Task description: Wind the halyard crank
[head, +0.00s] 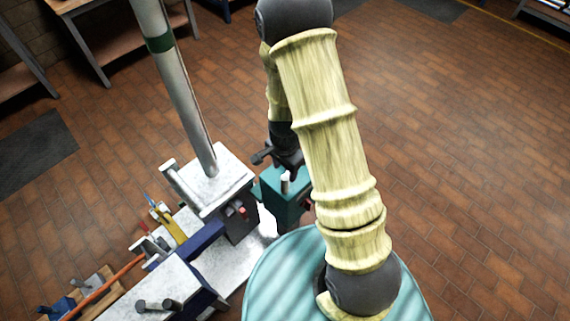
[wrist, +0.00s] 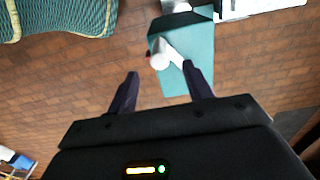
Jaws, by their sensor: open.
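The halyard crank shows as a pale upright handle (head: 285,182) on top of a teal box (head: 283,207) beside the mast. In the wrist view the crank's round white end (wrist: 160,61) and short pale arm lie over the teal box (wrist: 197,50). My gripper (head: 277,166) is above and just behind the handle in the head view. In the wrist view my gripper (wrist: 160,75) is open, with the white end lined up between its two dark fingertips. Nothing is held. I cannot tell how far the handle is below the fingertips.
The silver mast (head: 185,95) with a green band rises from a pale block (head: 210,180) left of the crank. A bench with a yellow part (head: 172,226), a blue part (head: 195,243) and a red rod (head: 110,283) lies lower left. Brick floor (head: 470,150) is open at right.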

